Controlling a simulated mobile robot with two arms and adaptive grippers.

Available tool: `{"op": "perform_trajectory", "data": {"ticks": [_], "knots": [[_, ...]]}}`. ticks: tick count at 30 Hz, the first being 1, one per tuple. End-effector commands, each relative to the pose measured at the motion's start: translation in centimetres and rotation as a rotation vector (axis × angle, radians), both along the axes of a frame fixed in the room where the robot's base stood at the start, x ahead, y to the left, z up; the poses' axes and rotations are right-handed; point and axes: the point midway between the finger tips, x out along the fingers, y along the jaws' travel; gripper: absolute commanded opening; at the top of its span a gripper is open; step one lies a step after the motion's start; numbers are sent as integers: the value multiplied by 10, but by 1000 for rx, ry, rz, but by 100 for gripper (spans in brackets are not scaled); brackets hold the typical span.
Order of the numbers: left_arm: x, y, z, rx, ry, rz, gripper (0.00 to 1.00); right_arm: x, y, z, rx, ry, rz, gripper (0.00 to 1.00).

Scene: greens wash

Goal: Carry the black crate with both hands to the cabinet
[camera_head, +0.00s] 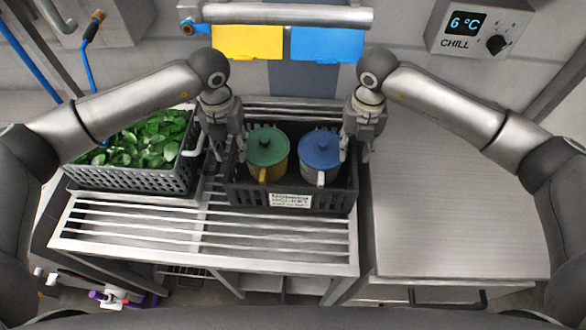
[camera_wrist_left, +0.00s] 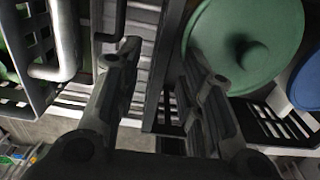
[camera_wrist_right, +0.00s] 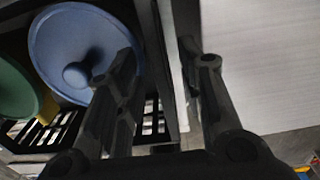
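The black crate (camera_head: 335,201) stands on a slatted steel rack, with a label on its front. It holds a green-lidded pot (camera_head: 267,148) and a blue-lidded pot (camera_head: 320,150). My left gripper (camera_head: 227,150) is at the crate's left wall, open; in the left wrist view its fingers (camera_wrist_left: 168,68) stand apart on either side of that wall. My right gripper (camera_head: 357,150) is at the right wall; in the right wrist view its fingers (camera_wrist_right: 165,62) are also apart, with the wall between them. The cabinet (camera_head: 455,190) appears to be the steel-topped unit at right.
A grey crate of leafy greens (camera_head: 130,180) stands on the rack to the left, close to my left gripper. The rack slats (camera_head: 200,235) in front are clear, and so is the steel top at right. A CHILL panel (camera_head: 478,30) reading 6 °C is on the back wall.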

Motion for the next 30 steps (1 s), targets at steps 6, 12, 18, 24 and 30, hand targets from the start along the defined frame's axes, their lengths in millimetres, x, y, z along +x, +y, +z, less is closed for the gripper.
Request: {"op": "perform_trajectory", "data": {"ticks": [6,12,18,24,30], "knots": [[0,0,0,0,0,0,34,0,0,0,0,0,0,34],[0,0,0,0,0,0,9,0,0,0,0,1,0,9],[0,0,0,0,0,0,0,0,0,0,0,1,0,0],[0,0,0,0,0,0,0,0,0,0,0,1,0,0],[1,0,3,-1,-2,0,0,1,1,3,2,-2,0,0]]}}
